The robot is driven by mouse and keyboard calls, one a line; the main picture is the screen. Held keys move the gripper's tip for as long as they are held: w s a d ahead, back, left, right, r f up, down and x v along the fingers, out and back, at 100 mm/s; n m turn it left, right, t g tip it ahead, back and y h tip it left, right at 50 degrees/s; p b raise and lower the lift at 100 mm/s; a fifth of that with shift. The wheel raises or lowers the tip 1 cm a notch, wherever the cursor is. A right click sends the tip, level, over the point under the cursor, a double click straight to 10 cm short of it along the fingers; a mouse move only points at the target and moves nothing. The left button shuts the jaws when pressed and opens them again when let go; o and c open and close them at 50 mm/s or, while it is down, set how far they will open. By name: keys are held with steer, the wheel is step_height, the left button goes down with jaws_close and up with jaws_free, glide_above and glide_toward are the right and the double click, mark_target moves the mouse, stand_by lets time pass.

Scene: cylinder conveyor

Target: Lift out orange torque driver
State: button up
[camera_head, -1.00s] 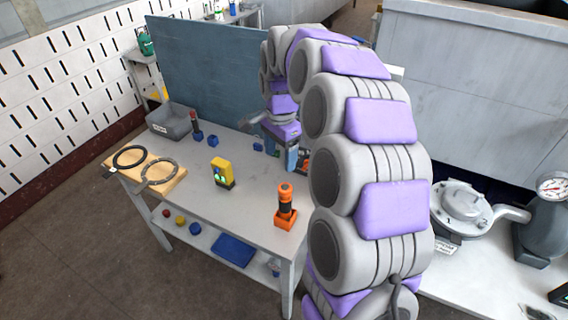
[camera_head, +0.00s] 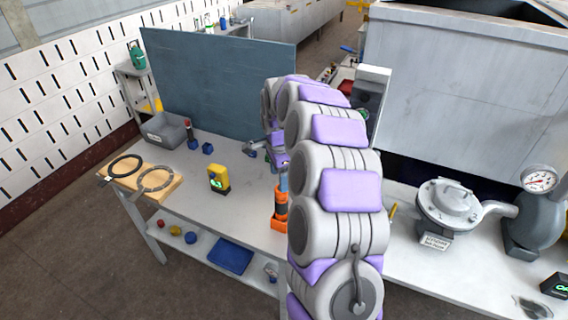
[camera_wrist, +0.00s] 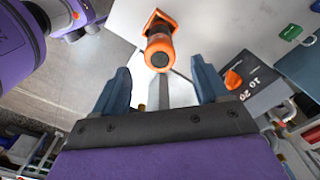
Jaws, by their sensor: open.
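The orange torque driver (camera_head: 280,212) stands upright on the workbench (camera_head: 225,215), in an orange base near the bench's front right. My arm partly covers it in the head view. In the wrist view the driver (camera_wrist: 160,45) shows its dark round end towards the camera, just beyond the fingertips and between their lines. My gripper (camera_wrist: 160,82) is open, with blue fingers apart and nothing between them. In the head view my gripper (camera_head: 283,182) is mostly hidden by my arm and is close above the driver.
A yellow device (camera_head: 218,180) stands left of the driver. A grey bin (camera_head: 165,130) and a wooden board with rings (camera_head: 140,180) lie further left. A blue-grey panel (camera_head: 215,85) closes the bench's back. In the wrist view a grey dial box (camera_wrist: 255,85) sits right of the fingers.

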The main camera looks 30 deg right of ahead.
mark_target(278, 189)
steer(key=f, duration=0.3)
steer(key=a+f, duration=0.1)
steer(key=f, duration=0.1)
steer(key=shift+b, duration=0.3)
steer(key=f, duration=0.1)
steer(key=d+f, duration=0.2)
steer(key=f, duration=0.1)
steer(key=shift+a, duration=0.85)
steer(key=shift+c, duration=0.4)
steer(key=shift+d, duration=0.85)
steer(key=c, duration=0.7)
steer(key=shift+a, duration=0.6)
jaws_close()
steer(key=shift+o, duration=0.5)
jaws_free()
steer(key=shift+d, duration=0.3)
steer(key=c, duration=0.6)
steer(key=shift+o, duration=0.2)
steer(key=shift+r+p, duration=0.8)
steer(key=shift+r, duration=2.95)
steer(key=shift+a, duration=0.1)
